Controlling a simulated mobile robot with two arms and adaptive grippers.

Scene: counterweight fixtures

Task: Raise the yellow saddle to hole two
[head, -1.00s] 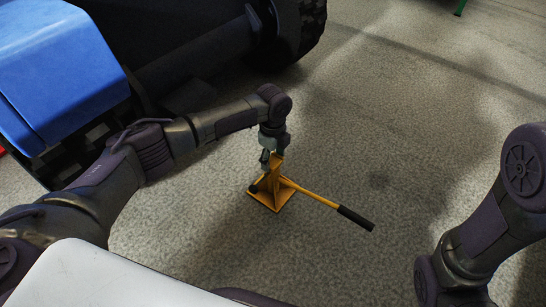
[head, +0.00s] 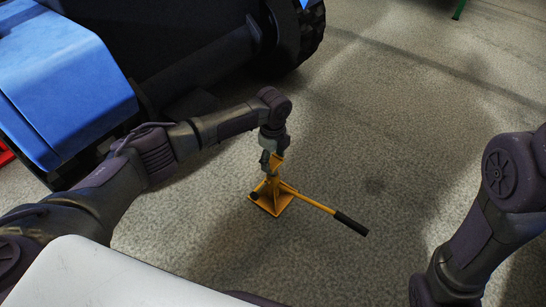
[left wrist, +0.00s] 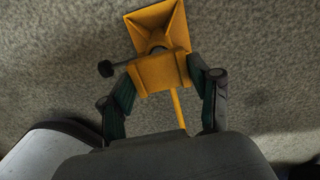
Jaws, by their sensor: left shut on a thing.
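The yellow saddle (left wrist: 158,72) is a blocky yellow piece at the top of a small yellow stand. It also shows in the head view (head: 276,161), partly covered by my left gripper. The stand's square base plate (head: 268,206) rests flat on the floor. My left gripper (head: 271,157) comes down from above and is shut on the saddle. In the left wrist view a finger lies along each side of it. A dark knob (left wrist: 105,69) sticks out to the left of the stand. The holes cannot be made out. My right gripper is out of view.
A yellow lever (head: 310,201) with a black grip (head: 350,223) reaches out from the stand to the right. A blue and black vehicle (head: 65,90) with a dark tyre stands at the upper left. The speckled floor right of the stand is clear.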

